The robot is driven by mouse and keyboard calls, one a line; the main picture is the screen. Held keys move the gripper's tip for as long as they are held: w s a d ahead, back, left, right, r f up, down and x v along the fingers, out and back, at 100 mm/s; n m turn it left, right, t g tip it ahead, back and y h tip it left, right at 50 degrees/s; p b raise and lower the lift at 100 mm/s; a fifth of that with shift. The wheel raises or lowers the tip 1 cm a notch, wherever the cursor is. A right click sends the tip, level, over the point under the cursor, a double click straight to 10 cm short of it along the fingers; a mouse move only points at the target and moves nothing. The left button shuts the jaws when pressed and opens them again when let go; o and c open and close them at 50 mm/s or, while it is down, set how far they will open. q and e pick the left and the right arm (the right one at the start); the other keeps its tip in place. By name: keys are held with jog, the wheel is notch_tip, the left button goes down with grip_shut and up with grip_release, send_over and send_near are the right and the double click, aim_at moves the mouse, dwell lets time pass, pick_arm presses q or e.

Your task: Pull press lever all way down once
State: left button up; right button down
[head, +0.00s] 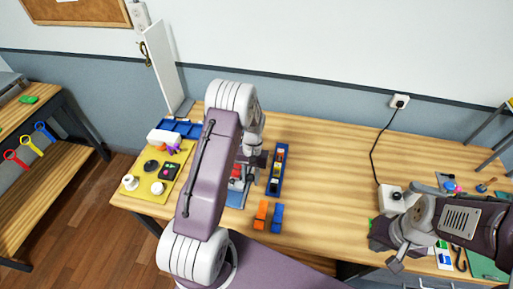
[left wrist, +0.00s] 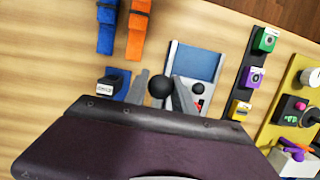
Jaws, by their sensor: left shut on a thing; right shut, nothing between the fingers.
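The press is mostly hidden behind my left arm in the head view; part of its blue base (head: 236,199) and red part (head: 236,184) show. In the left wrist view, the press base (left wrist: 196,62) is a grey plate with a blue pad, with a red part (left wrist: 197,103) beside it. The lever's round black knob (left wrist: 160,87) sits between the fingers of my left gripper (left wrist: 160,92), which is shut on it. The lever's shaft is hidden. My right gripper (head: 394,262) is shut and empty, low over the right side of the table.
Orange (head: 261,215) and blue (head: 277,218) straps lie in front. A yellow mat (head: 143,188) with several items lies left. A white box (head: 391,197) with a cord stands right. The middle right table is clear.

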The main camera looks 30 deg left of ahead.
pick_arm(q)
jog(key=shift+w+f+b, duration=0.15)
jog(key=shift+f+b, duration=0.75)
jog(key=shift+f, duration=0.35)
